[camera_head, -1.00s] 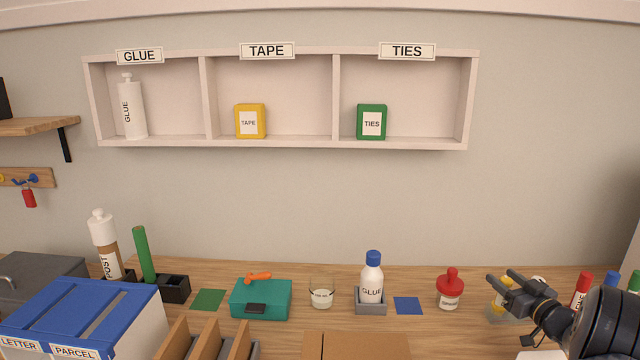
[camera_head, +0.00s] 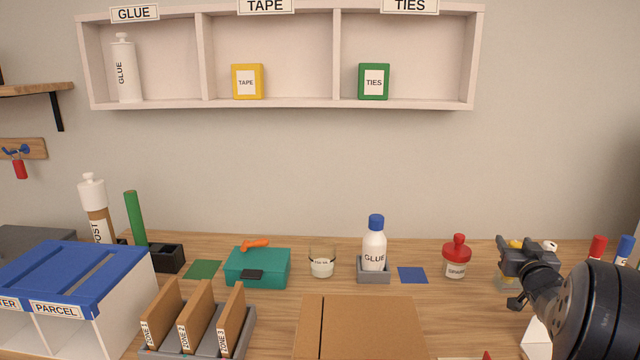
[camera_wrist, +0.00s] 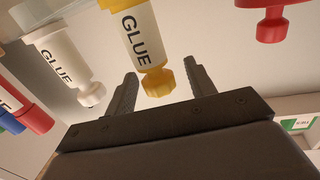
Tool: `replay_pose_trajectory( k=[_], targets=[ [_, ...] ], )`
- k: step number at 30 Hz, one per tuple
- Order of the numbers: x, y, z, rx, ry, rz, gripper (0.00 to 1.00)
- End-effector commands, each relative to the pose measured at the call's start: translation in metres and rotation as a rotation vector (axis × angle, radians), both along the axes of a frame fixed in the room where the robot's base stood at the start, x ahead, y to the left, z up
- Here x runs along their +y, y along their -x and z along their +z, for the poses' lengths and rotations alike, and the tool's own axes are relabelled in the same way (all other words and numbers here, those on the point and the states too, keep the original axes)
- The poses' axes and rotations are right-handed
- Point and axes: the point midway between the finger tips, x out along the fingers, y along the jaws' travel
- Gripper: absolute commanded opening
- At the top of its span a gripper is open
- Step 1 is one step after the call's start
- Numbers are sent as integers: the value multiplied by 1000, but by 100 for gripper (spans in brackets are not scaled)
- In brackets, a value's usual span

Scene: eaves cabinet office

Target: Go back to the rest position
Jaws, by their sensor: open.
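My gripper (camera_head: 514,242) is at the right of the desk in the head view, in front of a yellow-topped item that it partly hides. In the wrist view my gripper (camera_wrist: 163,76) is open, its two dark fingers apart. A yellow glue bottle (camera_wrist: 136,30) with a yellow cap shows between the fingers in the picture, with nothing clamped. The view looks upside down. A white glue bottle (camera_wrist: 58,58) and a red-capped bottle (camera_wrist: 268,22) are on either side. I cannot tell how close the fingers are to the yellow bottle.
On the desk stand a blue-lidded sorter (camera_head: 62,277), zone folders (camera_head: 196,325), a teal box (camera_head: 258,268), a glass (camera_head: 322,262), a blue-capped glue bottle (camera_head: 374,245) and a red-capped bottle (camera_head: 456,258). A cardboard box (camera_head: 370,325) is in front. A labelled shelf (camera_head: 290,105) hangs above.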

Motion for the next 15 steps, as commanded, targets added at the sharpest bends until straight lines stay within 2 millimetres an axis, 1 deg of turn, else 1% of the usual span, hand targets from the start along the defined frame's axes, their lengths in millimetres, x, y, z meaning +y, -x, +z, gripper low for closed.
replay_pose_trajectory(
  k=[1,12,13,15],
  targets=[
    [1,0,-4,-2,2,-13,52],
    [1,0,-4,-2,3,-116,52],
    [2,7,0,-1,1,-116,52],
    [5,19,2,-1,1,-116,52]
  ],
)
